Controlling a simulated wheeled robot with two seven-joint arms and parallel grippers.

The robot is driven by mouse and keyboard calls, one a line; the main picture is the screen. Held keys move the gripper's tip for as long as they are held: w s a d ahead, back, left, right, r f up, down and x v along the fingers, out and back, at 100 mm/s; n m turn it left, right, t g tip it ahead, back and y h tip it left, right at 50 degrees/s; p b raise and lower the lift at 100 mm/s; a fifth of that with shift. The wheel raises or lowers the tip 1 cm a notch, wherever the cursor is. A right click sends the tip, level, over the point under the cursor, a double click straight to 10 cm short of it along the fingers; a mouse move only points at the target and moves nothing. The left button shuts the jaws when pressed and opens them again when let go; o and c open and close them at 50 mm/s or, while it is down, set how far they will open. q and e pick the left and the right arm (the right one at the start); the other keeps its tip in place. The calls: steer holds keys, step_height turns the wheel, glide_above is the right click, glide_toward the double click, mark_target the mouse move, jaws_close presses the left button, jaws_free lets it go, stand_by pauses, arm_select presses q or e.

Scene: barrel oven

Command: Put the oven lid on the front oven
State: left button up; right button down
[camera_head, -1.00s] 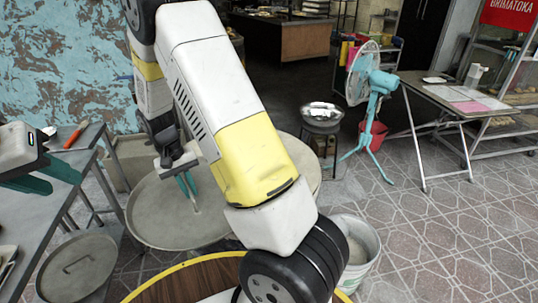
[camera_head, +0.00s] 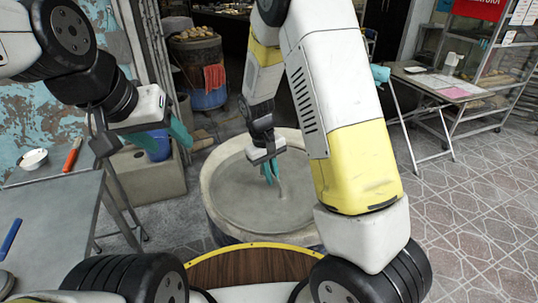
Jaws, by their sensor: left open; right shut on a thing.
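The round grey oven lid (camera_head: 240,204) lies level within the round rim of the front oven (camera_head: 212,206), a pale barrel. I cannot tell whether it rests fully on the oven. My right gripper (camera_head: 271,174) is above the lid and shut on its handle (camera_head: 282,187), which is partly hidden by the fingers. My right arm covers the oven's right side. My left gripper (camera_head: 176,132) is open and empty, up and to the left of the oven, near the wall.
A grey table (camera_head: 50,215) on the left holds a white bowl (camera_head: 33,160) and a red-handled tool (camera_head: 72,154). Another barrel with a red cloth (camera_head: 214,77) stands behind. A folding table (camera_head: 437,84) is at right.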

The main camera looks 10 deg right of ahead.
steer(key=n, duration=0.3)
steer(key=shift+s+a+r+t, duration=0.2)
steer(key=shift+r+t, duration=0.1)
steer(key=n, duration=0.2)
steer(key=shift+s+r+n, duration=0.2)
steer(key=shift+n, duration=0.1)
steer(key=n, duration=0.3)
steer(key=s+n+t, duration=0.1)
steer(key=n, duration=0.1)
steer(key=shift+d+r+y, duration=0.1)
steer(key=shift+r+y, duration=0.2)
steer(key=shift+r, duration=0.05)
steer(key=n, duration=0.4)
steer(key=shift+s+r+t+y, duration=0.25)
steer(key=shift+s+t+y, duration=0.05)
steer(key=shift+s, duration=0.05)
steer(key=n, duration=0.3)
steer(key=s+n, duration=0.1)
steer(key=shift+r+n+y, duration=0.25)
steer(key=shift+n+y, duration=0.05)
steer(key=shift+n, duration=0.1)
glide_above(282, 161)
steer(key=shift+s+f, duration=0.25)
steer(key=shift+f, duration=0.45)
steer(key=shift+w, duration=0.15)
steer(key=shift+f, duration=1.75)
steer(key=shift+f, duration=0.15)
